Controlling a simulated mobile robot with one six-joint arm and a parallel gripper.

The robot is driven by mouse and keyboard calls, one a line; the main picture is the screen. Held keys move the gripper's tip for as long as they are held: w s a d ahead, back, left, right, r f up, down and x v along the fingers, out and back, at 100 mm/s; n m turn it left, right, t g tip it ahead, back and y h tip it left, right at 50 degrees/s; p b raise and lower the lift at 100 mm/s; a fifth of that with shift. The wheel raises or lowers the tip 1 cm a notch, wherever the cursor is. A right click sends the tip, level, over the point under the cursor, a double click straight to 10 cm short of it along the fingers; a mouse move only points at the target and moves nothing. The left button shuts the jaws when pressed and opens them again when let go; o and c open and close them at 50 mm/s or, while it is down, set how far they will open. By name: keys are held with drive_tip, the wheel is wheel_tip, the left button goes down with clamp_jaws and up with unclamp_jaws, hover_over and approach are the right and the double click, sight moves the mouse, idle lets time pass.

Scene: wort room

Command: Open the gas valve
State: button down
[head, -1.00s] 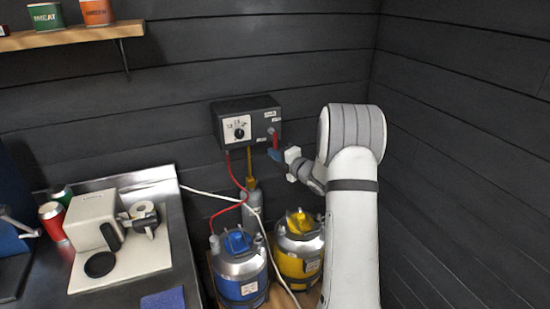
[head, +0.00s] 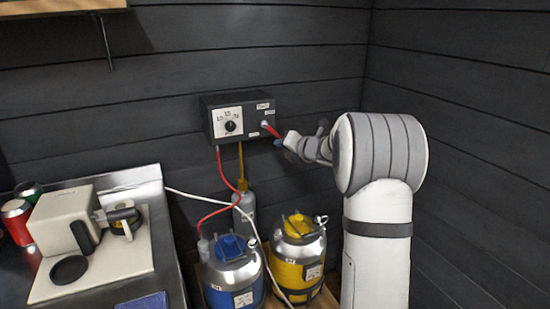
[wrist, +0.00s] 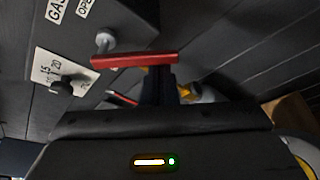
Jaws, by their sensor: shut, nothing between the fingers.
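The gas valve has a red lever (head: 271,130) on a pivot at the right of the front of a dark wall box (head: 240,104). The lever slants down and to the right from its pivot. In the wrist view the red lever (wrist: 135,60) lies across the tips of my gripper (wrist: 160,84), with its pivot to the left. My gripper (head: 281,143) is shut and empty, close against the lever's lower side; whether it touches cannot be told. Labels with "GAS" (wrist: 56,10) and partly cut-off "OPEN" (wrist: 85,6) show on the box.
A black knob (head: 230,127) on a white dial plate is left of the lever. Red and yellow hoses run down from the box. A blue keg (head: 231,275) and a yellow keg (head: 298,262) stand below. A counter with a coffee machine (head: 66,222) is at left.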

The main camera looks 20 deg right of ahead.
drive_tip(key=shift+w+d+r+n+h+b, duration=0.1)
drive_tip(key=shift+d+r+n+h+b, duration=0.45)
drive_tip(key=shift+n, duration=0.55)
drive_tip(key=shift+d+r+n+h+b, duration=0.2)
drive_tip(key=shift+r+n+h+b, duration=0.5)
drive_tip(key=shift+n, duration=0.4)
drive_tip(key=shift+w+d+r+n+h+b, duration=0.1)
drive_tip(key=shift+d+r+n+h+b, duration=0.45)
drive_tip(key=shift+n, duration=0.55)
drive_tip(key=shift+a+r, duration=0.1)
drive_tip(key=shift+r, duration=0.1)
wheel_tip(320, 180, down, 4)
drive_tip(key=f+b, duration=0.1)
drive_tip(key=b, duration=0.4)
drive_tip(key=p+v, duration=0.1)
drive_tip(key=v, duration=0.9)
drive_tip(key=shift+r, duration=0.5)
drive_tip(key=shift+s, duration=0.1)
